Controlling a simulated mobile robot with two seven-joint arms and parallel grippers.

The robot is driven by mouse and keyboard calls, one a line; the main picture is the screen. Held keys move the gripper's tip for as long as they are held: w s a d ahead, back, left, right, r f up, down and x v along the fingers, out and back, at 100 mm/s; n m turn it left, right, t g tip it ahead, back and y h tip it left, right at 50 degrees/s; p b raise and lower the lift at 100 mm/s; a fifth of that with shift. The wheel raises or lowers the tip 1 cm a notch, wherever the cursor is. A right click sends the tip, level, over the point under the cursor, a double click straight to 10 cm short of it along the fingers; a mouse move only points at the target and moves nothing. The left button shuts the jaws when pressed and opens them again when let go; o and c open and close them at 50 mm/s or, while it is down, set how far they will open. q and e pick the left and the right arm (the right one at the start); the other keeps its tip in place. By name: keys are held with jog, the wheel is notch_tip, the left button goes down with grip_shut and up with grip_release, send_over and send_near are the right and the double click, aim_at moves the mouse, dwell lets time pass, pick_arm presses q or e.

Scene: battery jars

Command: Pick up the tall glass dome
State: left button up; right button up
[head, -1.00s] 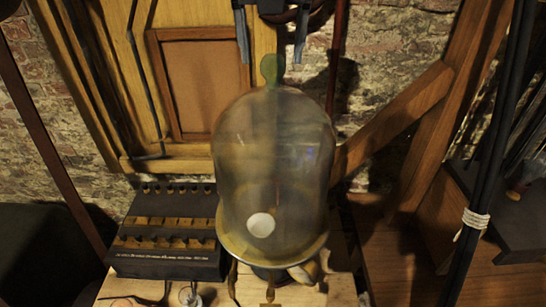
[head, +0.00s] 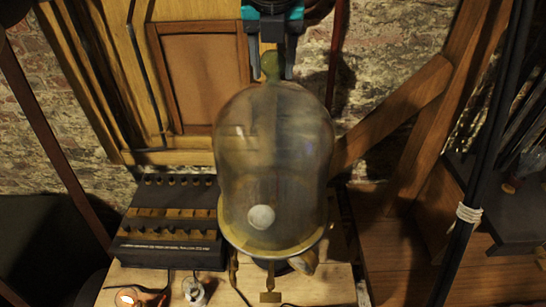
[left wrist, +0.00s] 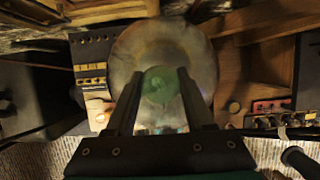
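The tall glass dome (head: 274,150) stands upright on a wooden table, with a green knob (head: 269,65) on top. A small pale round thing shows through its glass. In the left wrist view I look down on the dome (left wrist: 202,55) and its green knob (left wrist: 161,88). My left gripper (head: 272,75) is open and points down at the knob. Its two fingers are on either side of the knob, with a gap visible in the head view. I cannot tell whether either finger touches it. My right gripper is not in view.
A black box with brass rows (head: 170,222) stands close to the dome's left. A small glowing lamp (head: 126,297) and a small jar (head: 193,290) are at the front left. A wooden panelled cabinet (head: 190,75) and brick wall are behind. Wooden beams stand at the right.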

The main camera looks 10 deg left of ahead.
pick_arm(q)
jog(key=shift+s+f, duration=0.1)
jog(key=shift+f, duration=0.05)
grip_shut()
jog(key=shift+r, duration=0.3)
jog(key=shift+r, duration=0.1)
